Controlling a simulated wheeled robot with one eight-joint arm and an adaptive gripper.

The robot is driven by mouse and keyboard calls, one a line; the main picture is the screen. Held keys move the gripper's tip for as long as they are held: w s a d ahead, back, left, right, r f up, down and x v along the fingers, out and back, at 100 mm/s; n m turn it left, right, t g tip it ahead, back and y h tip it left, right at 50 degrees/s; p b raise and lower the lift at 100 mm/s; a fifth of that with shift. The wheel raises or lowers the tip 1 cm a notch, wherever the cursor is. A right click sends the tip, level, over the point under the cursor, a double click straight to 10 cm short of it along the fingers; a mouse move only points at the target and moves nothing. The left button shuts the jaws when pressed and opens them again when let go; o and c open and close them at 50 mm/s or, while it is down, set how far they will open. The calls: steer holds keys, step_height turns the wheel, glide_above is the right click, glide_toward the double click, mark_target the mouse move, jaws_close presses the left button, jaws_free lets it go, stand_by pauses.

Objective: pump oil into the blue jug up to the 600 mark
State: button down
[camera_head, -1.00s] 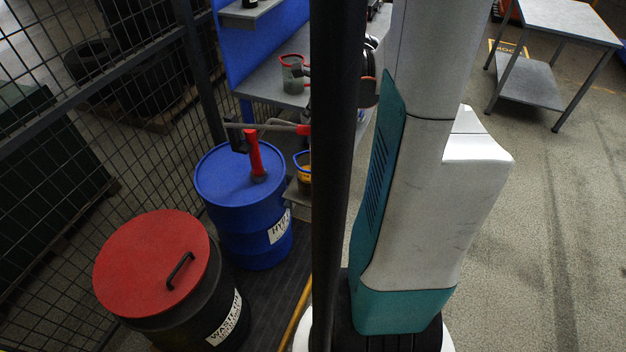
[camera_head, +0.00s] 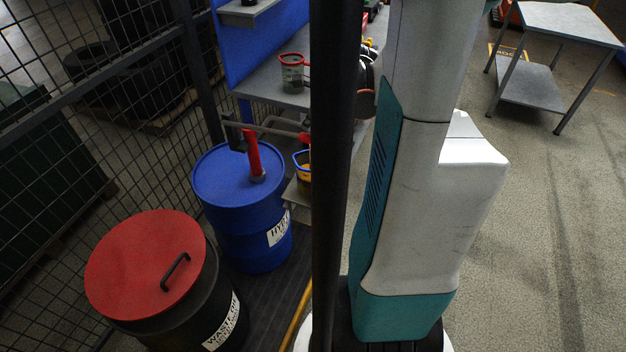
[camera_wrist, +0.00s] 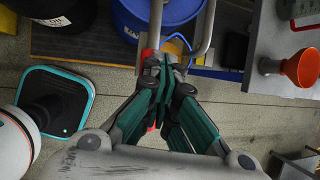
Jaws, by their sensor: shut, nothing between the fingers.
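The blue oil drum (camera_head: 225,205) carries a red pump (camera_head: 254,158) with a grey lever (camera_head: 280,130) that slopes down to the right, towards a red grip (camera_head: 304,137). The blue jug (camera_head: 302,158), with yellowish oil in it, stands right of the drum, partly cut off by my dark column. Its marks and level cannot be read. In the wrist view my gripper (camera_wrist: 160,72) is shut and empty, over or against the red grip (camera_wrist: 148,60); contact is unclear. The jug (camera_wrist: 178,42) shows just beyond it, mostly hidden. The head view hides my gripper.
A red-lidded waste drum (camera_head: 140,260) stands front left, beside a mesh fence (camera_head: 60,150). A grey bench (camera_head: 262,80) holds a red-rimmed can (camera_head: 291,75). An orange funnel (camera_wrist: 300,68) shows in the wrist view.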

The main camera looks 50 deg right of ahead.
mark_target(313, 141)
steer(key=shift+f+b, duration=2.15)
steer(key=shift+f, duration=0.6)
step_height(313, 141, up, 12)
steer(key=p, duration=0.9)
steer(key=shift+r+p, duration=0.2)
steer(key=shift+p, duration=0.1)
